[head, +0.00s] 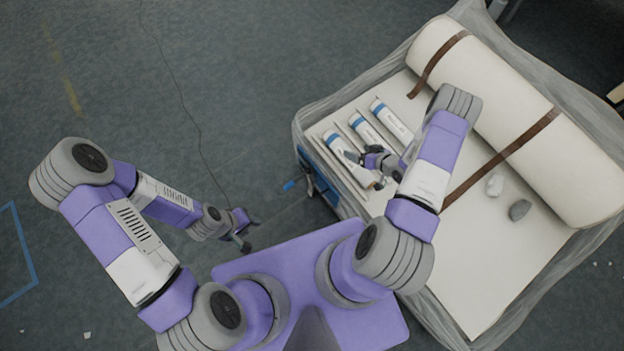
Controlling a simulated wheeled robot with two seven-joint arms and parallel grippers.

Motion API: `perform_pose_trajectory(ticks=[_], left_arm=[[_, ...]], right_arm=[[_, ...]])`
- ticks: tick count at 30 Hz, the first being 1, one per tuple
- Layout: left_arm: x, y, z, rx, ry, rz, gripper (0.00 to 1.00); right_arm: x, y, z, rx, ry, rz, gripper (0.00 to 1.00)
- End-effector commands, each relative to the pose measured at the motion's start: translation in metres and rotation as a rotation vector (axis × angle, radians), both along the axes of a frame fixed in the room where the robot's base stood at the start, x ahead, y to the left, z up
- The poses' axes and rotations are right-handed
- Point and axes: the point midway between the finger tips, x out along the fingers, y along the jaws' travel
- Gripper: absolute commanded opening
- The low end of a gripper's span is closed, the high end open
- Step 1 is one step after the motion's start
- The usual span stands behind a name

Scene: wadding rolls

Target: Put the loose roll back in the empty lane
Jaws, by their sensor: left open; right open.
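Several white rolls with blue bands lie side by side in slanted lanes on the pale bed: a left roll (334,143), a middle roll (362,128) and a right roll (386,114). My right gripper (360,156) is open over the near part of the left and middle rolls and partly hides them. I cannot tell whether it touches either. I cannot make out which roll is loose or which lane is empty; my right arm covers the area to the right. My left gripper (247,232) is open and empty, over the floor left of the bed.
A big white roll (510,110) with two brown straps lies along the far right side. A pale stone (494,185) and a grey stone (519,209) rest on the bed (485,270). Clear wrapping surrounds the bed's edges. A thin cable crosses the floor.

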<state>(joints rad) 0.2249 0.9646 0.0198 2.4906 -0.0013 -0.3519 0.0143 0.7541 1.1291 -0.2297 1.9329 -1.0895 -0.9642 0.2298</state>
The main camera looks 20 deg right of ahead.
Motion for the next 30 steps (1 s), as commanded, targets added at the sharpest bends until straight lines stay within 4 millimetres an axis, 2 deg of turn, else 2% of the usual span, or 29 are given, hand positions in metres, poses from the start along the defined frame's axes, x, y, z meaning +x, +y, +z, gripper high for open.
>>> perform_pose_trajectory(ticks=[1, 2, 5, 6, 9, 12, 15, 18, 27, 30], left_arm=[[0.000, 0.000, 0.000, 0.000, 0.000, 0.000, 0.43], [0.000, 0.000, 0.000, 0.000, 0.000, 0.000, 0.43], [0.000, 0.000, 0.000, 0.000, 0.000, 0.000, 0.43], [0.000, 0.000, 0.000, 0.000, 0.000, 0.000, 0.43], [0.000, 0.000, 0.000, 0.000, 0.000, 0.000, 0.43], [0.000, 0.000, 0.000, 0.000, 0.000, 0.000, 0.43], [0.000, 0.000, 0.000, 0.000, 0.000, 0.000, 0.43], [0.000, 0.000, 0.000, 0.000, 0.000, 0.000, 0.43], [0.000, 0.000, 0.000, 0.000, 0.000, 0.000, 0.43], [0.000, 0.000, 0.006, 0.000, 0.000, 0.000, 0.43]], right_arm=[[0.007, 0.029, 0.005, 0.013, 0.063, -0.016, 0.89], [0.009, 0.044, 0.006, 0.018, 0.106, -0.031, 0.89], [-0.003, 0.098, 0.012, 0.038, 0.274, -0.058, 0.89], [-0.012, 0.120, 0.016, 0.047, 0.345, -0.061, 0.89], [-0.046, 0.169, 0.028, 0.062, 0.524, -0.051, 0.89], [-0.084, 0.205, 0.041, 0.069, 0.676, -0.033, 0.89], [-0.114, 0.226, 0.052, 0.069, 0.783, -0.017, 0.89], [-0.130, 0.236, 0.058, 0.070, 0.838, -0.011, 0.89], [-0.134, 0.238, 0.059, 0.071, 0.854, -0.013, 0.89], [-0.134, 0.237, 0.065, 0.071, 0.854, -0.013, 0.89]])
